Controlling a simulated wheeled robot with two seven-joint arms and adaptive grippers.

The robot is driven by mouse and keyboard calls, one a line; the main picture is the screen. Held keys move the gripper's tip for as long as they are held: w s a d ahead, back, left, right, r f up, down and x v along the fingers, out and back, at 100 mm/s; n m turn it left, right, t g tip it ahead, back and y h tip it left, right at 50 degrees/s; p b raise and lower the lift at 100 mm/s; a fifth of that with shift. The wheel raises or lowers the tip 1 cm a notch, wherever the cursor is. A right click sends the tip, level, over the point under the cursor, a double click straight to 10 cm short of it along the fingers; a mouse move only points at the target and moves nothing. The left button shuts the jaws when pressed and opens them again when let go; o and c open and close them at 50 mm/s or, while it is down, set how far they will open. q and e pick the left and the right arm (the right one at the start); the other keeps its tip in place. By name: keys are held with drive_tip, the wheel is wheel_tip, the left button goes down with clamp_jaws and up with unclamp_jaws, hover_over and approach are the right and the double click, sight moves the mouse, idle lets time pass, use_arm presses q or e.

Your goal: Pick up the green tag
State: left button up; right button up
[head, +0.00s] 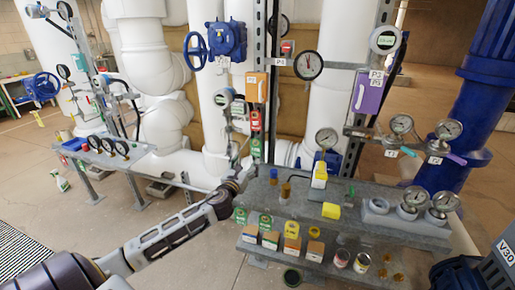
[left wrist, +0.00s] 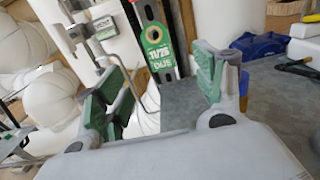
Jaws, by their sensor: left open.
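A green tag (head: 256,147) hangs on the upright post, below red tags, in the head view. In the left wrist view a green tag (left wrist: 158,48) with a round hole and white print hangs beyond the fingers, between them in the picture. My left gripper (head: 243,172) is just below and left of the hanging tag in the head view. Its green-padded fingers are spread and empty in the left wrist view (left wrist: 160,88). Other green tags (head: 240,215) (head: 265,221) are at the bench's front left edge. My right gripper is not in view.
The grey bench (head: 300,205) carries a yellow block (head: 331,211), small amber items and gauges (head: 415,197). An orange box (head: 257,87) and a purple box (head: 368,92) are on the posts. White pipes stand behind. A blue object (left wrist: 258,45) lies beyond the right finger.

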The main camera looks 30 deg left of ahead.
sight(256, 149)
use_arm(q)
drive_tip(key=shift+s+r, duration=0.15)
drive_tip(key=shift+x, duration=4.25)
drive_tip(key=shift+w+a+f, duration=0.15)
drive_tip(key=shift+w, duration=0.35)
drive_tip(key=shift+w+a+f, duration=0.15)
drive_tip(key=shift+w, duration=0.35)
drive_tip(key=shift+w+a+f, duration=0.15)
drive_tip(key=shift+w, duration=0.35)
drive_tip(key=shift+b+x, duration=0.3)
drive_tip(key=shift+x, duration=0.8)
drive_tip(key=shift+c, duration=0.4)
drive_tip(key=c, duration=0.7)
